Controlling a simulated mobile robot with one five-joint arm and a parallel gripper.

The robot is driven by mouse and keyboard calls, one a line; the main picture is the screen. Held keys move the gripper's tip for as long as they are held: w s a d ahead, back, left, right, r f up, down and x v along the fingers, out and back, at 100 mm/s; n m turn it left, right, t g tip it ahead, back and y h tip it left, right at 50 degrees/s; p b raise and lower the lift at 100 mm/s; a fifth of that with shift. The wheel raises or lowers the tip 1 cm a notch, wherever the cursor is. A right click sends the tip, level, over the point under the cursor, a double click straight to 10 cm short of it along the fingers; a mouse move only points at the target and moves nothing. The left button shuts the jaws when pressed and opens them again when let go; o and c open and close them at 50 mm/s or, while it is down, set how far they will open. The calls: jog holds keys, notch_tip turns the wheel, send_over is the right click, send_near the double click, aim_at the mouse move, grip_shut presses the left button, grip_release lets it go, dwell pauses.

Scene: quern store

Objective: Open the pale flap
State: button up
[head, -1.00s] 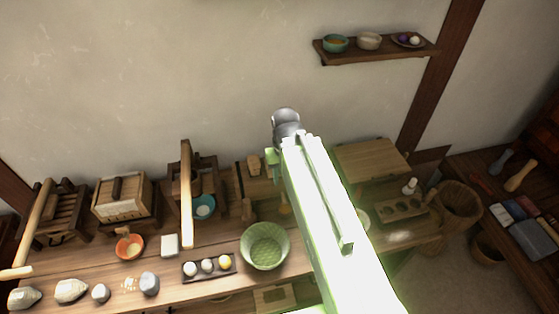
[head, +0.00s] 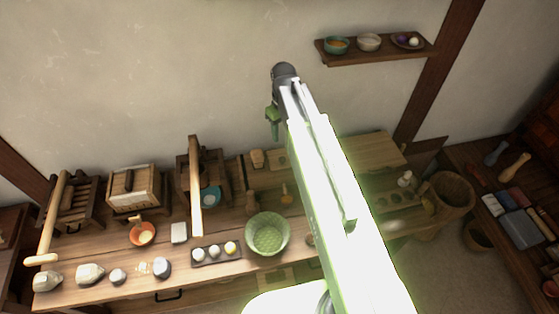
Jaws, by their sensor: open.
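My gripper (head: 272,120) shows as green fingers hanging below the dark wrist, raised in front of the plaster wall above the back of the workbench. It is open, and I see nothing between the fingers. A pale wooden panel (head: 370,150) lies to the right behind my arm, its left part hidden. It looks flat, and I cannot tell whether it is the flap. A pale slatted box (head: 133,192) with a dark handle stands at the left, apart from my gripper. Another light panel under the bench front is mostly hidden.
A wall shelf (head: 376,54) with bowls is at upper right. My arm covers the bench's middle right.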

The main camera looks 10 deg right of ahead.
aim_at(282, 159)
notch_tip(282, 159, down, 14)
jog(key=b, duration=1.2)
jog(key=shift+f+b, duration=0.15)
jog(key=shift+b, duration=0.25)
jog(key=shift+c, duration=0.4)
grip_shut()
